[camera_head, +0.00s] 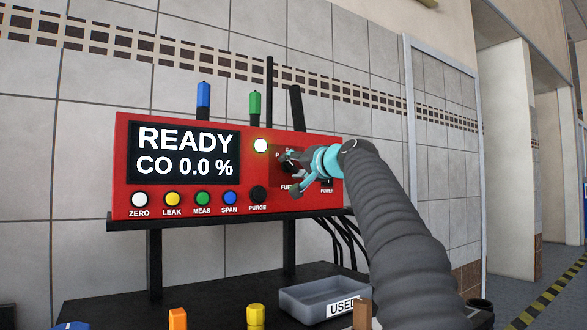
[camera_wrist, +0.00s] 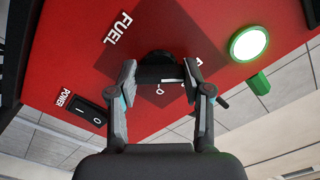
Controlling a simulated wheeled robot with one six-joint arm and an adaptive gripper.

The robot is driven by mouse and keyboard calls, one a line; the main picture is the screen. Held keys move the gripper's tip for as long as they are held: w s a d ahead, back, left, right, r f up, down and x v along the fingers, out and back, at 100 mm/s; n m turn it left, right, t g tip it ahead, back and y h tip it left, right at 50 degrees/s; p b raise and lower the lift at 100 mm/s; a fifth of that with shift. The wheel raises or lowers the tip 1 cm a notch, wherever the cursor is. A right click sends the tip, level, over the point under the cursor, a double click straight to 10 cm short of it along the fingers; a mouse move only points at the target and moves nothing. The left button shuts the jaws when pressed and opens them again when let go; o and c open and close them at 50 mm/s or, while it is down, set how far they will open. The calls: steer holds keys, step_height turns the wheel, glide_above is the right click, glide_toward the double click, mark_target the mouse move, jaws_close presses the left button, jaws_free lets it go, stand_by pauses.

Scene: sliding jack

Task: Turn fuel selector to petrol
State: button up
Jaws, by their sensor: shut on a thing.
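The fuel selector is a black rotary knob (camera_wrist: 158,62) on a dark red square of the red analyser panel (camera_head: 125,170). In the wrist view the word FUEL is printed beside it, and small white letters lie near it, partly covered. My gripper (camera_wrist: 160,80) has one finger on each side of the knob and is shut on it. In the head view my gripper (camera_head: 289,168) is at the right part of the panel and hides most of the knob. I cannot read which fuel the knob points to.
The black POWER rocker (camera_wrist: 87,112) and the lit green lamp (camera_wrist: 249,43) are close to my fingers. Below, a grey tray (camera_head: 300,300) labelled USED stands on the dark bench.

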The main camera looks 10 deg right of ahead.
steer(key=shift+n, duration=0.6)
steer(key=o, duration=1.2)
steer(key=shift+c, duration=0.2)
steer(key=shift+s, duration=0.1)
steer(key=v, duration=1.1)
steer(key=shift+s+d, duration=0.15)
steer(key=shift+s, duration=0.25)
